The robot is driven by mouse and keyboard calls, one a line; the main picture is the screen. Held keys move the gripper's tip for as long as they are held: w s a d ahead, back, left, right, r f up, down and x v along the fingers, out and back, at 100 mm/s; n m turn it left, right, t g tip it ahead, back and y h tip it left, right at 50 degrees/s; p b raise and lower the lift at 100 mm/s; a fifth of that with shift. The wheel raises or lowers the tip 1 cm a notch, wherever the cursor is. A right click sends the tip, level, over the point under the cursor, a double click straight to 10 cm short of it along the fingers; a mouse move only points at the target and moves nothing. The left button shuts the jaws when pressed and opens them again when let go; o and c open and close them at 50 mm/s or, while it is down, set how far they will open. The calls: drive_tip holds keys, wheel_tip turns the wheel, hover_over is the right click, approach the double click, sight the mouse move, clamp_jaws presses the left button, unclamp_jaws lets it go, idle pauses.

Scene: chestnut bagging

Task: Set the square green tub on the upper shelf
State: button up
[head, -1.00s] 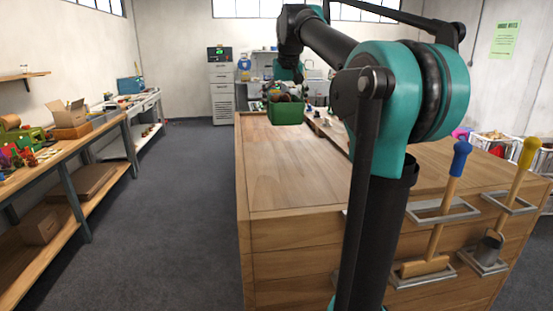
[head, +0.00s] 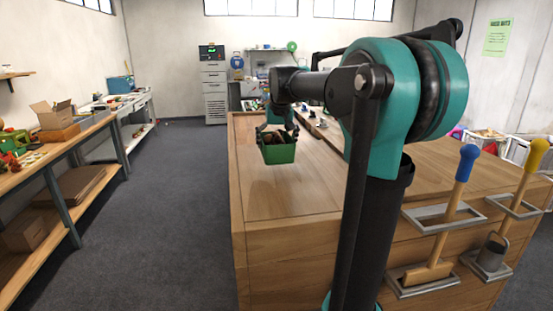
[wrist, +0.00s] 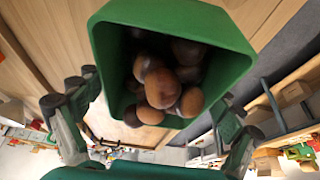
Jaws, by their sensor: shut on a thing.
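The square green tub (head: 278,153) hangs above the wooden counter in the head view, held by my gripper (head: 277,131). In the wrist view the tub (wrist: 240,48) shows its open mouth, with several brown chestnuts (wrist: 165,85) inside. The fingers of my gripper (wrist: 150,120) stand on both sides of the tub; where they touch it is partly hidden. A shelf (head: 268,50) is on the back wall, and another wooden shelf (head: 14,75) is on the left wall; I cannot tell which one the task means.
The wooden counter (head: 285,200) has a bare top at its near left. Tools with blue (head: 467,160) and yellow (head: 535,155) handles stand in holders on its near side. A workbench (head: 75,145) with a cardboard box runs along the left. The grey floor between is clear.

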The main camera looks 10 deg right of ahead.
drive_tip(key=shift+f, duration=2.85)
drive_tip(key=shift+f, duration=0.1)
drive_tip(key=o, duration=1.3)
drive_tip(key=shift+c, duration=0.2)
